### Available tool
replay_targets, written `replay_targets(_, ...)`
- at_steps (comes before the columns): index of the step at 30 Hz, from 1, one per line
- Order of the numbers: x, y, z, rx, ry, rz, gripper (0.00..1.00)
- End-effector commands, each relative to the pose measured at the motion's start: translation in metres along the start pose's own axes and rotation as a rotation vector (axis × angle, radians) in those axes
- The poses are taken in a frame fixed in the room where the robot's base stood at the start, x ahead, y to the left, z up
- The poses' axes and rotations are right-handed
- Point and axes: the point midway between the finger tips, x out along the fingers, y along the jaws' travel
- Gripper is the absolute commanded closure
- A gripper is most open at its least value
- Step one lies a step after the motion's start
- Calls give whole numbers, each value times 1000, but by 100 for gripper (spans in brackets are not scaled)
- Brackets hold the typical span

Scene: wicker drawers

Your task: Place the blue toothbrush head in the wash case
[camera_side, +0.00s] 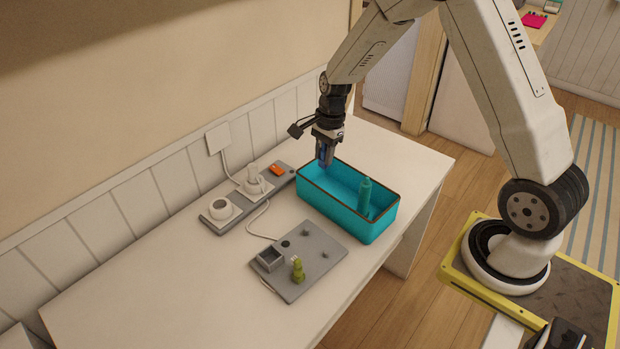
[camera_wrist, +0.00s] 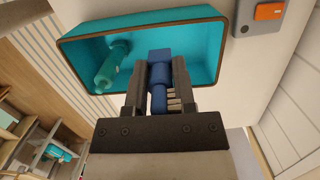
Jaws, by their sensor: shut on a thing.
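The wash case (camera_side: 345,217) is an open teal box with a brown rim, on the white table. It also shows in the wrist view (camera_wrist: 205,28). My gripper (camera_side: 325,163) is over the left far end of the case in the side view. It is shut on the blue toothbrush head (camera_wrist: 159,75), which shows between the fingers in the wrist view. I cannot tell how far the head is above the case floor.
A grey tray (camera_side: 318,262) with pegs, a small box and an olive-green piece (camera_side: 297,270) lies in front of the case. A grey strip with a white charger (camera_side: 255,184) and an orange item (camera_side: 277,169) lies near the wall. The table's left front is clear.

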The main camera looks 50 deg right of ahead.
Motion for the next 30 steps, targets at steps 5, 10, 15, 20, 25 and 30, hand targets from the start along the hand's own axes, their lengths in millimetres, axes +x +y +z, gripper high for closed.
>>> replay_targets(5, -5, -17, -38, 3, 5, 1, 100)
replay_targets(10, 10, -21, -51, 0, 6, 8, 100)
replay_targets(15, 32, -21, -54, 0, 6, 6, 100)
replay_targets(20, 41, -21, -55, 0, 6, 4, 100)
replay_targets(25, 43, -21, -56, 0, 7, 3, 100)
replay_targets(30, 52, -22, -57, 0, 7, 3, 100)
